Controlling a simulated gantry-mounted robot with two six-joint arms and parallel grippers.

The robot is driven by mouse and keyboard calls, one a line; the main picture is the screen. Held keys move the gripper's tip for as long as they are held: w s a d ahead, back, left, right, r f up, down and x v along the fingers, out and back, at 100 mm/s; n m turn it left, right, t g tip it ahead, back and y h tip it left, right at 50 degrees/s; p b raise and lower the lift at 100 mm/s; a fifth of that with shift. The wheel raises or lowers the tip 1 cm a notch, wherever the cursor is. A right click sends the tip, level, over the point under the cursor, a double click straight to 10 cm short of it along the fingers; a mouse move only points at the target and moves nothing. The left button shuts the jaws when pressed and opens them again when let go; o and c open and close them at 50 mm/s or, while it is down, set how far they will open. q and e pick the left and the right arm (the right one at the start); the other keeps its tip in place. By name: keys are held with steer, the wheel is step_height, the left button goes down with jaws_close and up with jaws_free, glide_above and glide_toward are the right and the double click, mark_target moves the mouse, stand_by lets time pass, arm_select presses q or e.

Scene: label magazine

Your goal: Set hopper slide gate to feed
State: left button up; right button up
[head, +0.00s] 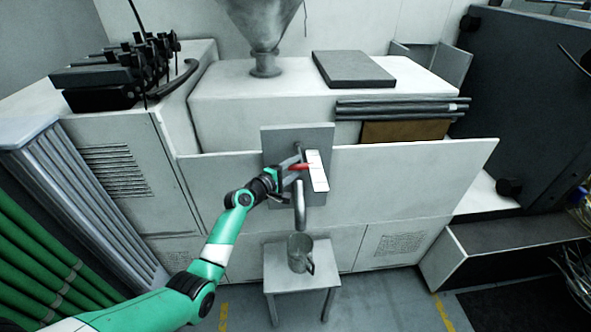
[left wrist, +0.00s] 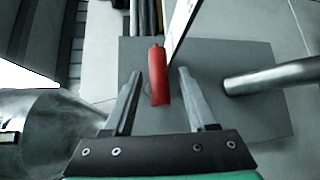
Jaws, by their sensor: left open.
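A red handle (head: 299,166) sticks out from a grey plate (head: 283,137) on the front of the white machine. Beside it stands an upright white strip (head: 317,172). My left gripper (head: 287,169) is at the handle. In the left wrist view the red handle (left wrist: 159,78) lies between the two spread fingers of my left gripper (left wrist: 160,73), with gaps showing on both sides. The grey plate (left wrist: 228,67) fills the background there. How the handle joins the gate is hidden. My right gripper is not in view.
A metal spout (head: 300,205) hangs below the plate, above a metal jug (head: 299,254) on a small white table (head: 284,285). The hopper cone (head: 263,25) stands on the machine top behind. Black devices (head: 105,80) lie at upper left. Floor is free right of the table.

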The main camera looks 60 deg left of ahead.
arm_select(q)
steer(key=shift+w, duration=0.1)
jaws_close()
stand_by(1.4)
